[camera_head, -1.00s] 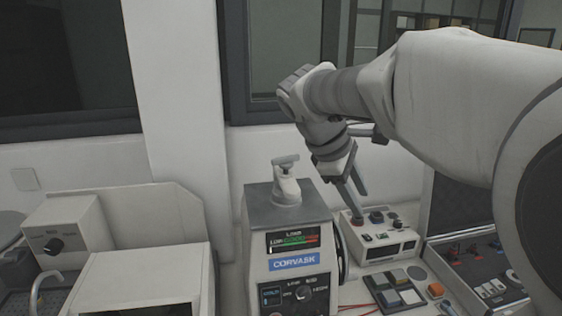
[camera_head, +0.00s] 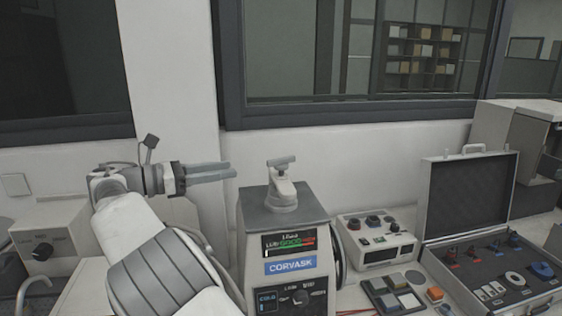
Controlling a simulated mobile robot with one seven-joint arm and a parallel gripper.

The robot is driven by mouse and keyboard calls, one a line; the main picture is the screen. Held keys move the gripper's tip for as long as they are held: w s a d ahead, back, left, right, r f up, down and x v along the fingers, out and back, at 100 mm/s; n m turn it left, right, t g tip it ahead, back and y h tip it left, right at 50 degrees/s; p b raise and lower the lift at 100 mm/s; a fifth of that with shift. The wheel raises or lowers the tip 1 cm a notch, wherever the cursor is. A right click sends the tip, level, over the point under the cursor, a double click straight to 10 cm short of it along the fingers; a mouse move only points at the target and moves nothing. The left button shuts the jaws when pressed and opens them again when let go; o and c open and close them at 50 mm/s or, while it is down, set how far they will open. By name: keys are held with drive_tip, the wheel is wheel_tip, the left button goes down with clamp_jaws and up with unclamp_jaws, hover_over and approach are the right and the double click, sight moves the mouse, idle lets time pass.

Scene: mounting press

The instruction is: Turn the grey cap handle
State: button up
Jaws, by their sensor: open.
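The grey cap handle (camera_head: 281,161) is a short bar on top of a pale stem, on the grey top of the mounting press (camera_head: 285,240). The press front carries a CORVASK label, a small display and a knob. My gripper (camera_head: 234,171) is left of the handle at about its height in the picture, with its fingers pointing right towards it. The fingers are apart and empty, with a gap between their tips and the handle. How near it is in depth I cannot tell.
A white box with knobs (camera_head: 377,239) stands right of the press. An open case (camera_head: 490,262) with small parts lies farther right. A pad with coloured squares (camera_head: 392,295) is in front. A white unit with a black knob (camera_head: 42,250) is at left. The wall is behind.

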sight(281, 158)
drive_tip(key=shift+t, duration=0.3)
drive_tip(key=x, duration=1.5)
drive_tip(key=shift+w+d+r, duration=0.1)
drive_tip(key=shift+w+d, duration=0.05)
drive_tip(key=shift+w, duration=0.05)
clamp_jaws()
